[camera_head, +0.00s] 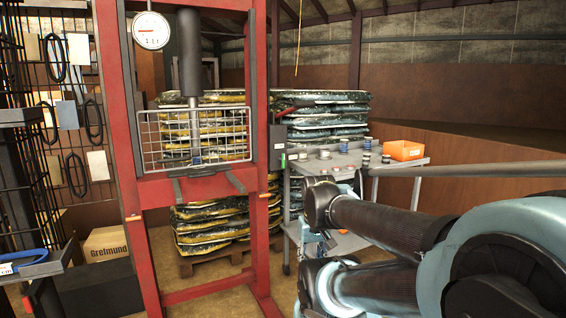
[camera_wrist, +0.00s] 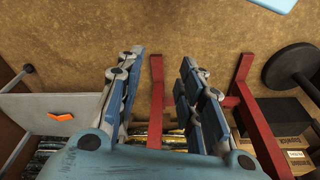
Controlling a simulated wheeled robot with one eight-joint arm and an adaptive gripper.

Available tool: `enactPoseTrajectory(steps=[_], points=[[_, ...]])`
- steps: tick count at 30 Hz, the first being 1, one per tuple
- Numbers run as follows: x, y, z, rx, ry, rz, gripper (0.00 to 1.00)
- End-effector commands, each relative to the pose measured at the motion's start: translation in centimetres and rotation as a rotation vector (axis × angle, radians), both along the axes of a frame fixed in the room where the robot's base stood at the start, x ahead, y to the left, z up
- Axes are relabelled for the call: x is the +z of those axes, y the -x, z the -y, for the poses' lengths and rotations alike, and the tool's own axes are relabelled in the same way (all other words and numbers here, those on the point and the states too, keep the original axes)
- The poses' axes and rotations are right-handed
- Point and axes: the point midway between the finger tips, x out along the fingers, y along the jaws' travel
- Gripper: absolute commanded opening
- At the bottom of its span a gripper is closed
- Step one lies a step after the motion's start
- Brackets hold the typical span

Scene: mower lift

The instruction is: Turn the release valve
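The red press frame (camera_head: 121,150) stands at centre left in the head view, with a round white gauge (camera_head: 151,30) at its top and a dark cylinder (camera_head: 189,52) above a wire guard. A black control box (camera_head: 277,148) with a green part is fixed to its right post. I cannot make out the release valve in either view. My gripper (camera_wrist: 161,58) shows in the wrist view with its two blue-padded fingers apart and nothing between them. Beyond it are the floor and the frame's red legs (camera_wrist: 243,95). In the head view my arm hides most of the gripper.
A grey cart (camera_head: 420,162) with an orange bin (camera_head: 404,150) and small cans stands right of the press, near my arm. Stacked bags (camera_head: 210,222) lie on a pallet behind the press. A wire rack and a cardboard box (camera_head: 106,243) are at left.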

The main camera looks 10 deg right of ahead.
Motion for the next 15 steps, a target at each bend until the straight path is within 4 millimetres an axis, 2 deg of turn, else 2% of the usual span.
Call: enactPoseTrajectory(steps=[2,5,8,15], points=[[0.5,0.6,-0.2,0.006,-0.008,0.013,0.34],[0.9,-0.4,-0.9,0.029,-0.041,0.024,0.34],[1.6,-2.3,-1.9,0.076,-0.097,0.049,0.34],[4.3,-8.6,-4.9,0.207,-0.259,0.169,0.34]])
